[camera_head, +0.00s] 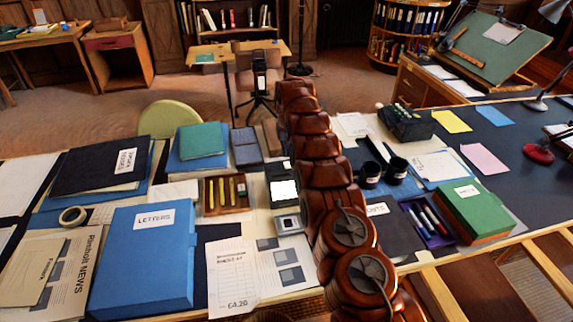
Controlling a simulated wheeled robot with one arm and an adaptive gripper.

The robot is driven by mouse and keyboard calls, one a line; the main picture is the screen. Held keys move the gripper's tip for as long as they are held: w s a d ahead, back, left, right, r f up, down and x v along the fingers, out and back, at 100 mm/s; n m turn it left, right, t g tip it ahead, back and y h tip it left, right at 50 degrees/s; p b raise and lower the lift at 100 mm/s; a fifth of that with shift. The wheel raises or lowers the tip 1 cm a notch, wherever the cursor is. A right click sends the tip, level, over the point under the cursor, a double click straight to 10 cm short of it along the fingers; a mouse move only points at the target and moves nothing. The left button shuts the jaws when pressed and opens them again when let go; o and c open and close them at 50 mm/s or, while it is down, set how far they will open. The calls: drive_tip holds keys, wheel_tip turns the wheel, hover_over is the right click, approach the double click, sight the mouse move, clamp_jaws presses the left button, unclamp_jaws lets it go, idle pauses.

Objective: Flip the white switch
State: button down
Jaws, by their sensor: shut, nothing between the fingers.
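My arm rises from the bottom of the picture and reaches away over the desk, passing close to the right of this box. I cannot make out my gripper; the arm's own links seem to hide it.
A dark device with a bright white screen (284,190) sits just behind the box. A pencil tray (224,208), a printed sheet (233,272) and a blue letters box (146,262) lie left. Black cups (396,168), a pen tray (427,222) and a green box (474,209) stand right.

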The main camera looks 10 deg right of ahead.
sight(287, 164)
drive_tip(key=shift+r+p, duration=0.6)
drive_tip(key=shift+r, duration=1.2)
drive_tip(key=s+a+r+g, duration=0.1)
drive_tip(key=s+r, duration=0.8)
drive_tip(key=s, duration=0.4)
drive_tip(key=s+a+r+g, duration=0.1)
drive_tip(key=s+r, duration=0.8)
drive_tip(key=s, duration=0.5)
drive_tip(key=s+d+f, duration=0.1)
drive_tip(key=s+f, duration=0.1)
drive_tip(key=s, duration=1.6)
drive_tip(key=s+d+f+g, duration=0.1)
drive_tip(key=s+f, duration=0.1)
drive_tip(key=s, duration=1.6)
drive_tip(key=shift+f+g, duration=0.2)
drive_tip(key=shift+g, duration=0.1)
